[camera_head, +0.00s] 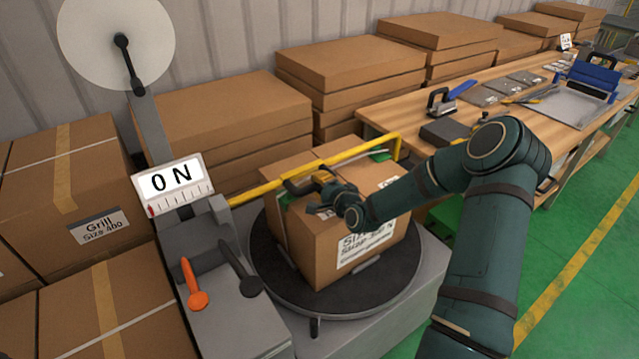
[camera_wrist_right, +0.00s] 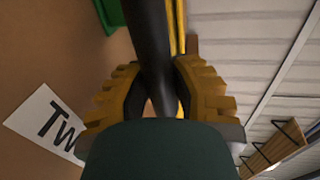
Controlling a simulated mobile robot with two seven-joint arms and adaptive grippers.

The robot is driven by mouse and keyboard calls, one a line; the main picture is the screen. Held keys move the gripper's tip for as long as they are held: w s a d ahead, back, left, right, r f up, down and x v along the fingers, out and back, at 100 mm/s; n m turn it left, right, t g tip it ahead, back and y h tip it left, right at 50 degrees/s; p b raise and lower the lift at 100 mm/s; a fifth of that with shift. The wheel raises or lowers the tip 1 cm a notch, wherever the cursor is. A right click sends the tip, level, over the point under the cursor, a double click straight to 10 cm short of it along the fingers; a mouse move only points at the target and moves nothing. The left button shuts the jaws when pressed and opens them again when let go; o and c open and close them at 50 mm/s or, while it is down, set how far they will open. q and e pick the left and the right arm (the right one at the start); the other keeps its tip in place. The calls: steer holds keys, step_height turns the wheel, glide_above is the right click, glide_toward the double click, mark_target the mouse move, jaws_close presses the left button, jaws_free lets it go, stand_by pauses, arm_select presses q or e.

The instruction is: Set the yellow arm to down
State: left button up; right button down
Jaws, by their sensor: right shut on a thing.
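The yellow arm (camera_head: 265,189) reaches from the grey machine post to the right, raised over the cardboard box (camera_head: 340,246). Part of it is hidden behind my right gripper. My right gripper (camera_head: 298,188) is at the middle of the yellow arm, above the box. In the right wrist view, its fingers (camera_wrist_right: 162,100) are closed around a black bar (camera_wrist_right: 150,35). Thin yellow bars (camera_wrist_right: 178,28) run just behind the black bar. My left gripper is in neither view.
The box stands on a dark round turntable (camera_head: 268,268). An orange lever (camera_head: 193,285) and a dark lever (camera_head: 240,268) are at its left, below the "ON" sign (camera_head: 172,183). A wooden workbench (camera_head: 545,120) with tools stands to the right. Stacked boxes (camera_head: 220,125) line the wall.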

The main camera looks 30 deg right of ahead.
steer(key=c, duration=0.8)
jaws_free()
steer(key=shift+o, duration=0.2)
steer(key=s+r, duration=0.2)
steer(key=s, duration=1)
steer(key=shift+a+r, duration=0.2)
steer(key=shift+a, duration=0.1)
steer(key=shift+w, duration=0.1)
